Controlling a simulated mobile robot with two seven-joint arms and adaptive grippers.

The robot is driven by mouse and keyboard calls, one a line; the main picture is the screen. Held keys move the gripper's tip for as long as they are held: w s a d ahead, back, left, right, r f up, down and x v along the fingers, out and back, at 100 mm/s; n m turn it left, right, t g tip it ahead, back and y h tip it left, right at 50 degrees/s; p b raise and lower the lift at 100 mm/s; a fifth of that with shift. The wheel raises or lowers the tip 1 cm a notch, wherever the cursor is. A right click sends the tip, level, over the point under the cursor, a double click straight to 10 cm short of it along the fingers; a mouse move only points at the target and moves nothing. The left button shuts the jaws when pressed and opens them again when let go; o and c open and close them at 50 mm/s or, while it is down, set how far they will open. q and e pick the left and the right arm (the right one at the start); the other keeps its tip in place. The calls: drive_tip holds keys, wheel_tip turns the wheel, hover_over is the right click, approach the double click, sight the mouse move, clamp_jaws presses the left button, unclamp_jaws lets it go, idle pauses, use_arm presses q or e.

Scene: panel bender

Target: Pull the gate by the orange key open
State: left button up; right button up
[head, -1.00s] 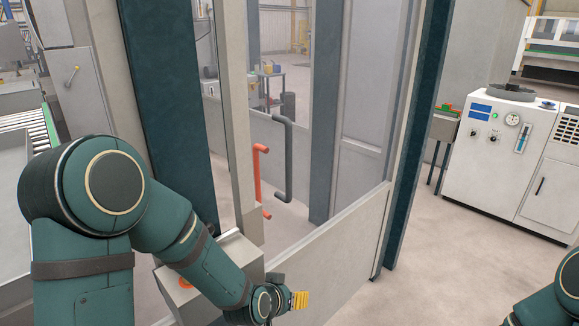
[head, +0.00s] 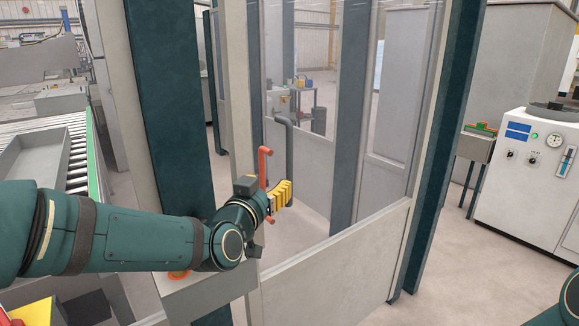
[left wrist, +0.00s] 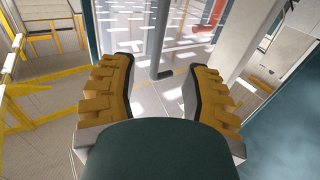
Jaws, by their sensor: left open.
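The gate (head: 345,250) has a pale lower panel and a clear upper pane. A dark grey upright handle (head: 289,155) stands by its left side, with the orange key (head: 263,165), a bent orange bar, just left of it. My left gripper (head: 285,193), with yellow fingers, is open at the height of the handle's lower part and partly covers the key. In the left wrist view the grey handle (left wrist: 167,35) hangs ahead, in line with the gap between the fingers; I cannot tell if it is between them. The orange key (left wrist: 215,14) shows at upper right. My right gripper is out of view.
A grey box (head: 200,292) with an orange button is below my left forearm. Dark green posts (head: 170,100) flank the gate. A white cabinet with gauges (head: 525,185) stands at right. The floor right of the gate is clear.

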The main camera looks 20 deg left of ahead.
sight(289, 165)
use_arm(q)
drive_tip(key=w, duration=0.8)
drive_tip(key=w+d, duration=0.1)
drive_tip(key=w, duration=0.4)
drive_tip(key=shift+f, duration=0.1)
clamp_jaws()
